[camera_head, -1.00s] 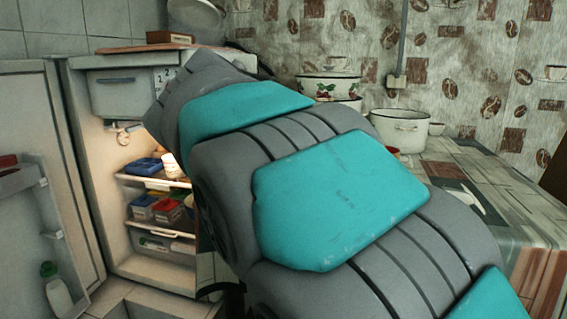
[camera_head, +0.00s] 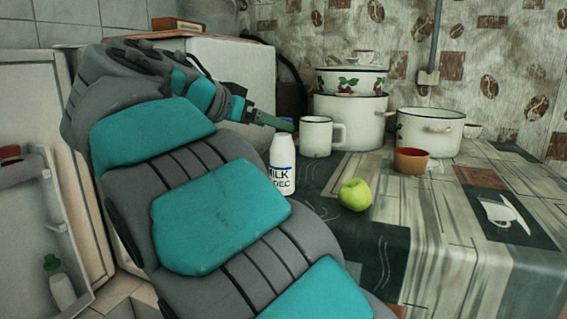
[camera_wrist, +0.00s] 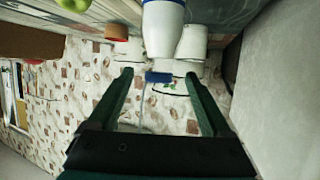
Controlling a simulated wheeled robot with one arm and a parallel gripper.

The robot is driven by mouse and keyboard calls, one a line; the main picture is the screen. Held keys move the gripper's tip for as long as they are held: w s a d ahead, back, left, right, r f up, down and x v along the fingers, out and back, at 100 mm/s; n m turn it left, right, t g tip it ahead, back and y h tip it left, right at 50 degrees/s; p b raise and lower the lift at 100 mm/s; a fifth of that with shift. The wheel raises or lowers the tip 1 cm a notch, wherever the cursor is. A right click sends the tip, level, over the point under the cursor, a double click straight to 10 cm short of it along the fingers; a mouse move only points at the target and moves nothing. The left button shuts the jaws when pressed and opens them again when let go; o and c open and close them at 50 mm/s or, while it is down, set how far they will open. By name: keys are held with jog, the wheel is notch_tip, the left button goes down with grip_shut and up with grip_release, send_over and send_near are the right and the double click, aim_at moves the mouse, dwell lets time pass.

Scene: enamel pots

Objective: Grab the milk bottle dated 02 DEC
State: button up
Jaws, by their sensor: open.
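A white milk bottle (camera_head: 283,165) with a blue band stands upright on the table's left end in the head view. Its label shows "MILK" and "DEC" in part; the left side is behind my arm, so I cannot read the day number. My gripper (camera_head: 270,122), green-fingered, is seen side-on close to the bottle's top, pointing right. In the wrist view, a white, blue-banded shape that looks like the bottle (camera_wrist: 163,30) is at the top centre, upside down. My gripper (camera_wrist: 160,78) is open there, fingers wide apart, with nothing held between them.
A white mug (camera_head: 320,136) stands close behind the bottle, before stacked enamel pots (camera_head: 350,118). A green apple (camera_head: 355,194), an orange-brown cup (camera_head: 411,160) and a white pot (camera_head: 430,131) are to the right. The fridge (camera_head: 235,75) is behind my arm.

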jog(key=shift+x, duration=2.3)
jog(key=shift+f, duration=0.1)
grip_shut()
